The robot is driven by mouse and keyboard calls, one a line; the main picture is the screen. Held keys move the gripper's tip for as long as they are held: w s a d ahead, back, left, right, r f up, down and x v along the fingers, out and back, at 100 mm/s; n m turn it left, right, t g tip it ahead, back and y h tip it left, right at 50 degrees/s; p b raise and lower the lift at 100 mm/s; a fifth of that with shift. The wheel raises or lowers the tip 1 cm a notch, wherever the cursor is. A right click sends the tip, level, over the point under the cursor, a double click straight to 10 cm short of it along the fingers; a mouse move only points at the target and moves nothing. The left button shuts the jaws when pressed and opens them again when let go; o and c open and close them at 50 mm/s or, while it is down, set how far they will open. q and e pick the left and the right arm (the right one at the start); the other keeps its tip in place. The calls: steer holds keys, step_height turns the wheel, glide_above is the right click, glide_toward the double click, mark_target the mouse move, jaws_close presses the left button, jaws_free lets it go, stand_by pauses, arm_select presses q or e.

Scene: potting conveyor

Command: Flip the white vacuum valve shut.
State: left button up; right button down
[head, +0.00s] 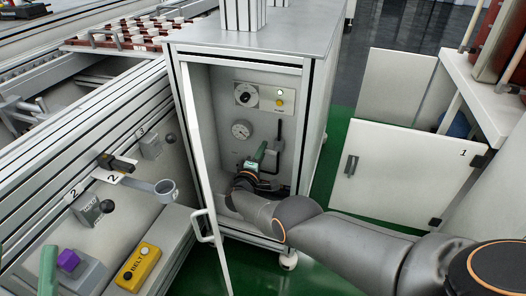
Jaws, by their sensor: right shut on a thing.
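My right gripper (257,160), with green fingertips, is inside the open cabinet (300,75), in front of its back panel and beside a black pipe. It is shut on a small part there, which looks to be the white vacuum valve; the gripper hides it, so its lever position cannot be told. My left gripper (26,268) shows only as two green fingertips at the lower left edge. They stand apart with nothing seen between them.
The cabinet's narrow door (200,165) stands open on the left. A round gauge (241,129) and a switch plate (263,97) are above my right gripper. A yellow button box (138,267) sits lower left. A white panel (400,170) stands right.

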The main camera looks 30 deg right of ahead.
steer(key=shift+f+n, duration=0.1)
steer(key=shift+n, duration=0.3)
steer(key=c, duration=0.8)
jaws_free()
